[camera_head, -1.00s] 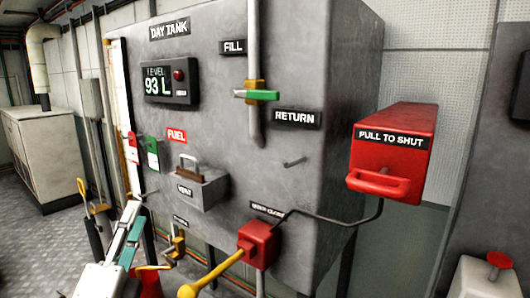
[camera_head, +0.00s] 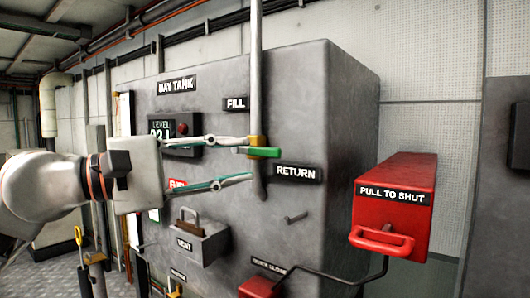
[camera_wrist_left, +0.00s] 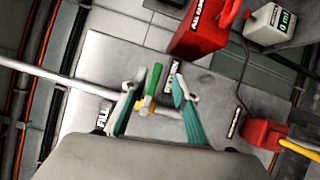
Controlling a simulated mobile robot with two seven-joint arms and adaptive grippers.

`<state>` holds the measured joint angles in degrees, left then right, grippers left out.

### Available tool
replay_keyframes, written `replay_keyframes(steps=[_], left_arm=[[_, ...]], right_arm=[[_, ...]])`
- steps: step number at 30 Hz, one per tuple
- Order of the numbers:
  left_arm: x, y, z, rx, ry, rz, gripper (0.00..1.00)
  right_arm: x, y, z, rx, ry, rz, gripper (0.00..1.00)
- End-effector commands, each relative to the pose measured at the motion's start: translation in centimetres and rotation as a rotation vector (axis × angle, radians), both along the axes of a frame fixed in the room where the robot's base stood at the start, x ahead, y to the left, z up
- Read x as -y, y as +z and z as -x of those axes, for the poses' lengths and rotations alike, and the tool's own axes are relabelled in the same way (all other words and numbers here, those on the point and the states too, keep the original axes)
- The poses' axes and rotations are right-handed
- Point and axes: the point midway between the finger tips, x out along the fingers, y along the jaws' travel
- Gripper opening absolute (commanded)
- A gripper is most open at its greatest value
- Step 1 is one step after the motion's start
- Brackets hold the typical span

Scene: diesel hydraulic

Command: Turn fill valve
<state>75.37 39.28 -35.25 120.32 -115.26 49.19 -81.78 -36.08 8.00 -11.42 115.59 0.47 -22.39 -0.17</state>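The fill valve has a green handle (camera_head: 262,152) and a brass body (camera_head: 257,141) on a grey vertical pipe (camera_head: 256,70), next to the FILL label (camera_head: 236,103). The handle lies across the pipe and points right. My left gripper (camera_head: 246,158) comes in from the left with its two fingers spread, one above the other, just short of the valve. In the left wrist view the green handle (camera_wrist_left: 152,79) shows between the open fingers (camera_wrist_left: 152,92), with no clear contact. My right gripper is not in view.
The grey day tank (camera_head: 290,120) carries the valve. A red PULL TO SHUT box (camera_head: 407,190) stands out at the right. A grey vent box (camera_head: 203,243) sticks out below my gripper, and a red quick-close valve (camera_head: 258,288) is at the bottom.

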Motion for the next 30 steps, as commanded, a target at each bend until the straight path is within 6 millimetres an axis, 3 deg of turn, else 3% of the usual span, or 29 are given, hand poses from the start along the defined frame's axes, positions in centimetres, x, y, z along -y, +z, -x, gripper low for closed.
replay_keyframes(steps=[3,7,21,30], left_arm=[[-1.1,0.7,-1.0,0.056,0.066,-0.079,0.29],[-1.1,0.8,-1.5,0.073,0.087,-0.105,0.29],[4.4,0.9,-4.8,0.07,0.083,-0.102,0.29],[5.3,0.8,-5.4,0.07,0.085,-0.102,0.29]], right_arm=[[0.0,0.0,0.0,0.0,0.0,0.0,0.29],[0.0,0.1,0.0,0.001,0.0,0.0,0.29],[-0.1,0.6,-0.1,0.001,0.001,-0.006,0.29],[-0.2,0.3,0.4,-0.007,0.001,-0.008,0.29]])
